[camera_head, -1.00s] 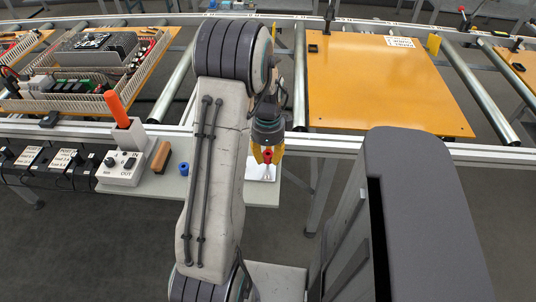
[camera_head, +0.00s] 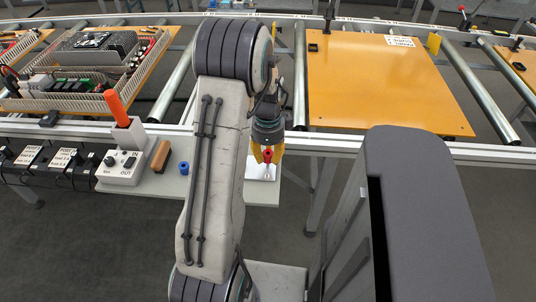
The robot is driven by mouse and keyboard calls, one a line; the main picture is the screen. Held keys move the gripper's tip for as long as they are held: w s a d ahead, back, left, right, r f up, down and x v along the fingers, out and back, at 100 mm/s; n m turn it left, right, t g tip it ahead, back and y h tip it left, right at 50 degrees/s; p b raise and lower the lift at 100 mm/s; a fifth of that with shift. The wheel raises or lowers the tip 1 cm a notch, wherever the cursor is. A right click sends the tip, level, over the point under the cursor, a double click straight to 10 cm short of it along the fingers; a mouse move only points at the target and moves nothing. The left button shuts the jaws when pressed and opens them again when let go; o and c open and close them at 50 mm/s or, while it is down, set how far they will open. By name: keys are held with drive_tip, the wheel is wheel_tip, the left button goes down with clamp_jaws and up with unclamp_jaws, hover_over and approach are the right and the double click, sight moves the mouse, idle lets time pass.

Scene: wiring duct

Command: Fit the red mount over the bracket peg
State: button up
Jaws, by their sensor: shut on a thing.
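My gripper (camera_head: 267,157) has yellow fingers and points down over the right end of the grey shelf. It is shut on a small red mount (camera_head: 267,156), of which only a little shows between the fingers. A pale metal bracket (camera_head: 267,172) is just below the red piece, over a white plate (camera_head: 262,168) on the shelf. I cannot tell whether the mount touches the bracket or is around its peg. My arm hides the area left of the gripper.
A blue ring-like part (camera_head: 184,168), a brown block (camera_head: 161,156) and a grey control box (camera_head: 120,167) with an orange stick (camera_head: 118,107) stand on the shelf to the left. Behind are the conveyor rail, an orange board (camera_head: 375,80) and a wired panel (camera_head: 95,65).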

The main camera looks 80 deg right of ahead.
sight(268, 162)
drive_tip(key=shift+f+b, duration=1.6)
drive_tip(key=shift+f, duration=0.35)
drive_tip(key=o, duration=1)
drive_tip(key=shift+c, duration=0.2)
drive_tip(key=shift+r, duration=0.2)
wheel_tip(268, 162, up, 12)
drive_tip(key=shift+f, duration=0.15)
idle(0.3)
